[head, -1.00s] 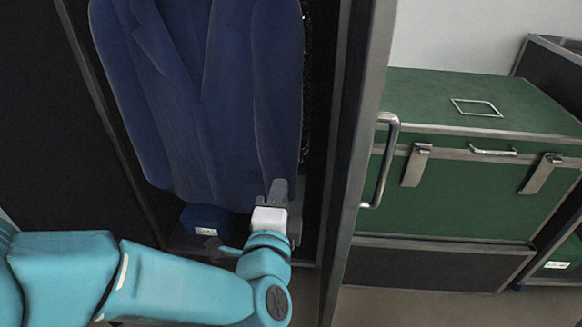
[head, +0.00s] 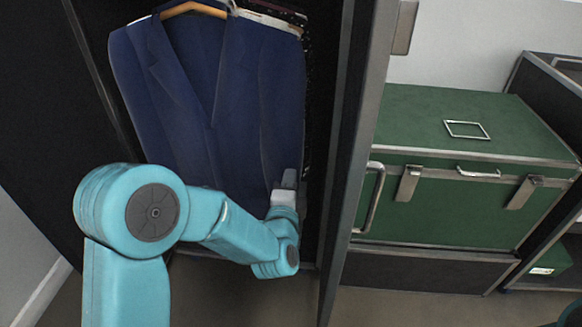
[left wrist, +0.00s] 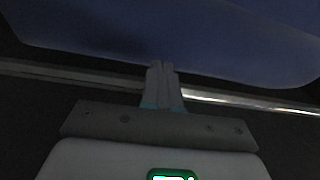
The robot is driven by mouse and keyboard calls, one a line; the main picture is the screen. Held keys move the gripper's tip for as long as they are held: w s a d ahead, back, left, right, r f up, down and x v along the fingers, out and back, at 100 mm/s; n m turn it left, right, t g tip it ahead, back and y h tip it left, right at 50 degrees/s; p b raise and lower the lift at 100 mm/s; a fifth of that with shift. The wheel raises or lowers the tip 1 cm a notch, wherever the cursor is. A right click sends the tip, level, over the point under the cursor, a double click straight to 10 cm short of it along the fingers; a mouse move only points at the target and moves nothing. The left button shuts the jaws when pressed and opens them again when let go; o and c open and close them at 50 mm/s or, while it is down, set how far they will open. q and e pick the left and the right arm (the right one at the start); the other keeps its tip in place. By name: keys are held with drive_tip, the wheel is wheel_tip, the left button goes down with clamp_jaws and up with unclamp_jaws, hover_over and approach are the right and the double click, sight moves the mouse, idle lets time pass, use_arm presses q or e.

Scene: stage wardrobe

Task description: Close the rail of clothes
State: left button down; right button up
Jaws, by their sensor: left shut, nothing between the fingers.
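The rail of clothes is a tall dark case; a blue suit jacket (head: 215,95) hangs inside it on a wooden hanger (head: 195,8). Other dark garments show behind the jacket's right edge. The open door (head: 350,150), with a metal edge and a bar handle (head: 371,198), stands at the right of the opening. My left gripper (head: 287,180) is in front of the jacket's lower right part, shut and empty. In the left wrist view its fingers (left wrist: 160,80) are together, below the blue cloth (left wrist: 170,35). Whether they touch the cloth I cannot tell. My right gripper is not in view.
A green trunk (head: 460,215) with metal latches stands to the right of the door. A dark shelf unit (head: 550,90) is at the far right. Bare floor (head: 400,308) shows in front of the trunk.

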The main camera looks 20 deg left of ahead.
use_arm(q)
drive_tip(key=shift+x, duration=1.45)
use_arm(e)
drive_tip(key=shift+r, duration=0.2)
